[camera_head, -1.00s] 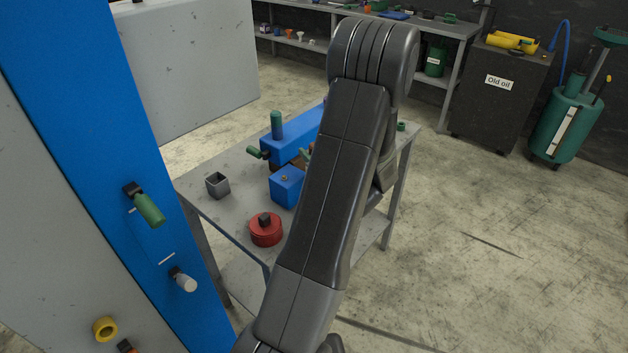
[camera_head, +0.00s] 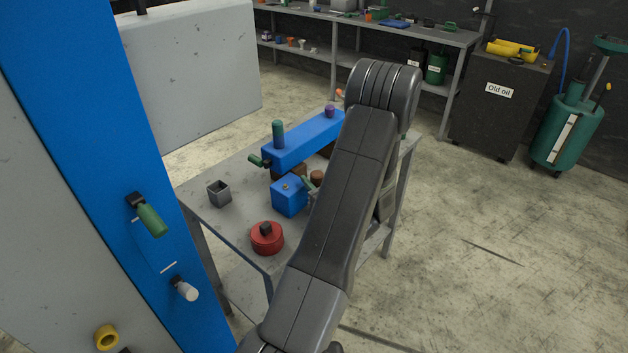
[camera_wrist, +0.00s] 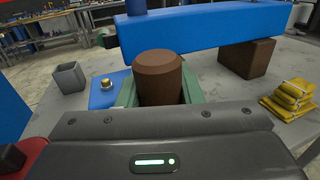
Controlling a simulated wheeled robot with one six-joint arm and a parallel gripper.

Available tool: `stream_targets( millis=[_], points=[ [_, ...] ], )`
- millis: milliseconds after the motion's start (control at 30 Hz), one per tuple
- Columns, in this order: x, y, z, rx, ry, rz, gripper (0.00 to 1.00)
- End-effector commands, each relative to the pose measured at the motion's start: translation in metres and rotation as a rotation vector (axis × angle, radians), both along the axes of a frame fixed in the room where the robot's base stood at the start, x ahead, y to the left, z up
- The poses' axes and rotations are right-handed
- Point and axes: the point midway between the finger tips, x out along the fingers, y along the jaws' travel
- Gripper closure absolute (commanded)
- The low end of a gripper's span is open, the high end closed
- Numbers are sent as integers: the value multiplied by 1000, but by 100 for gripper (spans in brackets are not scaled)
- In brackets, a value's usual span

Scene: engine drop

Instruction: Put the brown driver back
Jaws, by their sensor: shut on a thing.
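The brown driver (camera_wrist: 160,78) shows as a brown cylinder with a bevelled top in the wrist view. My gripper (camera_wrist: 160,98) is shut on it, with a green finger on each side. In the head view the driver's brown top (camera_head: 317,176) shows just left of my arm, close to the small blue block. Its lower part is hidden, so I cannot tell whether it touches anything below. A long blue bar (camera_head: 303,143) on brown supports lies behind it, with a green upright handle (camera_head: 278,134) and a purple piece (camera_head: 329,111) on top.
On the grey table (camera_head: 236,228) stand a small blue block (camera_head: 289,199) with a brass bolt, a red round can (camera_head: 266,240) and a grey open cup (camera_head: 219,194). Yellow stacked pieces (camera_wrist: 289,99) lie at right in the wrist view. A blue column (camera_head: 95,140) stands at left.

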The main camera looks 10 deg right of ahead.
Motion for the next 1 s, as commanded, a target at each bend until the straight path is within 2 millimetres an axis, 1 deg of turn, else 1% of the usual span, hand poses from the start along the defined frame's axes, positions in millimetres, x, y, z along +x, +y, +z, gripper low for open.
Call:
stream_targets(
  millis=[67,100,167,200,633,667,767,900,1000],
  points=[
    [0,0,-3,0,-1,0,100],
    [0,0,-2,0,0,0,62],
    [0,0,-2,0,0,0,50],
    [0,0,-2,0,0,0,46],
    [0,0,-1,1,1,0,46],
    [-2,-1,-3,1,1,-1,46],
    [-23,-10,-7,0,0,-5,46],
    [-54,-16,-15,0,0,-5,46],
    [-75,-24,-11,0,0,-6,46]
  ],
)
